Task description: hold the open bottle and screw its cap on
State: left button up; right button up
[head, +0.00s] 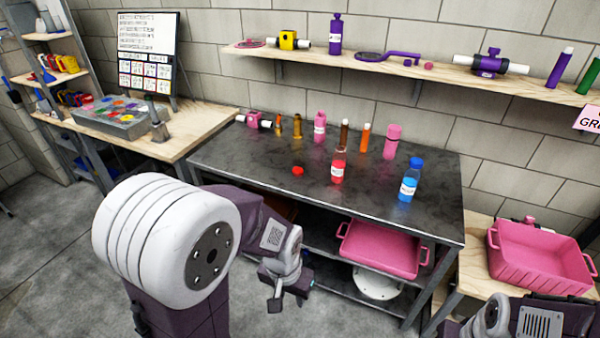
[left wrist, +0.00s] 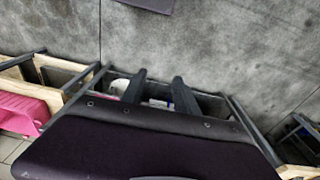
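A red bottle (head: 338,168) stands upright on the dark metal table, near its middle. No separate cap is clearly visible on its top, though this is small in the picture. A small red cap (head: 297,170) lies on the tabletop to the left of the bottle, apart from it. My left gripper (head: 287,298) is in front of the table and below its top, away from bottle and cap. In the left wrist view its two fingers (left wrist: 160,80) are apart with nothing between them. Only part of my right arm shows at the lower right; its gripper is out of frame.
A blue bottle (head: 409,180) with a blue cap stands right of the red one. Pink, brown and orange items stand behind. A pink tray (head: 380,262) is on the table's lower shelf; another pink bin (head: 540,275) stands right. The tabletop's front left is clear.

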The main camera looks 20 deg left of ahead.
aim_at(339, 158)
jog(key=i+j+z, duration=0.3)
jog(key=j, duration=0.5)
jog(key=i+j+z, duration=0.25)
jog(key=j, duration=0.55)
jog(key=j+z, duration=0.3)
jog(key=j, duration=0.55)
jog(key=i+j+z, duration=0.1)
jog(key=j+z, duration=0.2)
jog(key=j, duration=0.6)
